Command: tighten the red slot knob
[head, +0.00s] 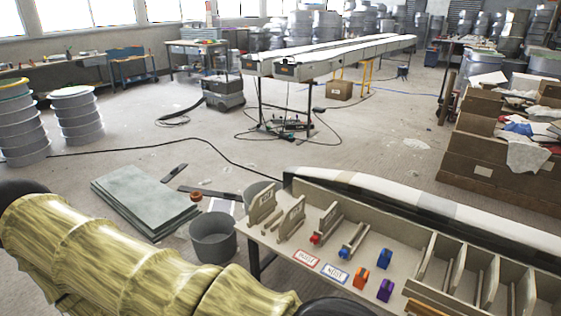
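The red slot knob (315,239) is small and sits at the near end of a slotted wooden piece on the pale workbench (285,252). A blue knob (344,253) sits at the near end of a similar piece just to its right. A red-bordered label (306,259) and a blue-bordered label (334,273) lie in front of them; their text is too small to read surely. My arm, in a yellowish sleeve, reaches across the lower left, with a dark part at the bottom edge. My gripper's fingers do not show. How tight the red knob is cannot be told.
Blue (384,256), orange (361,278) and purple (385,290) pieces stand right of the knobs. Upright wooden holders (291,217) stand to the left, dividers to the right. A grey bucket (213,238) and stacked sheets (145,200) are on the floor. A cable crosses the floor behind.

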